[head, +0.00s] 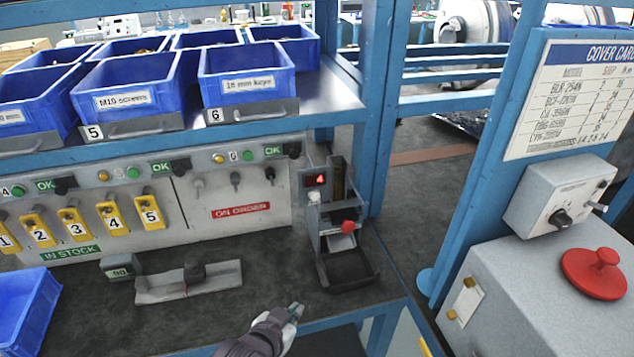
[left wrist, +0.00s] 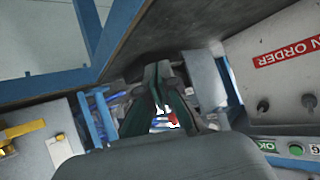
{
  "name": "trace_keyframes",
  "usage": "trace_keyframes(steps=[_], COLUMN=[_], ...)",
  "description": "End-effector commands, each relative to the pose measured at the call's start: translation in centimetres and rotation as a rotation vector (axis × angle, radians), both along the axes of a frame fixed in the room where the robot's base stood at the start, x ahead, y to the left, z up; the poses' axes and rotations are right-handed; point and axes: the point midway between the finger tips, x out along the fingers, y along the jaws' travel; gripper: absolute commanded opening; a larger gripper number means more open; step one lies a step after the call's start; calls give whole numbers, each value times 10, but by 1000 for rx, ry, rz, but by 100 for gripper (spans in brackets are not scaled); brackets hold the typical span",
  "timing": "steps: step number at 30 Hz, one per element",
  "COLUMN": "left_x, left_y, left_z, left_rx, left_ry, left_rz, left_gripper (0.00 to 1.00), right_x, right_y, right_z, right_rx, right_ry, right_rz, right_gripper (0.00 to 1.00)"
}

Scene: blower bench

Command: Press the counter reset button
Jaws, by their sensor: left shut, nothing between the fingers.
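The counter is a grey upright unit (head: 331,215) at the right end of the bench, with a red digit display (head: 317,180) reading 4. A white knob-like button (head: 314,197) sits below the display, and a red round knob (head: 348,227) is on the front. Which one is the reset button I cannot tell. My left gripper (head: 294,310) is shut and empty near the bench's front edge, in front of and apart from the counter. In the left wrist view its fingers (left wrist: 157,85) are together, with a small red part (left wrist: 173,117) beyond them. My right gripper is not in view.
A black tray (head: 349,284) projects at the counter's foot. A grey fixture (head: 188,282) lies on the bench to the left. Blue bins (head: 246,84) stand on the shelf above. A blue post (head: 378,130) rises behind the counter. A grey box with a red knob (head: 597,270) is at right.

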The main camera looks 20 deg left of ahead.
Motion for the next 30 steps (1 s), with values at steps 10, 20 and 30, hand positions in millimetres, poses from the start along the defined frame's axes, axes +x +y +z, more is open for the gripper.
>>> trace_keyframes(steps=[10, 20, 30], left_x=[86, 108, 106], left_y=[-19, -36, -41], left_z=[61, 119, 135], left_rx=[9, 27, 32], left_ry=[-542, -971, -1093], left_rz=[-5, 7, 14], left_gripper=[0, 0, 0], right_x=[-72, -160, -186], right_y=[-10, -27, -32], right_z=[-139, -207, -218], right_rx=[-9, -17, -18], right_ry=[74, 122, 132], right_rz=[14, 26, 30], right_gripper=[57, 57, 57])
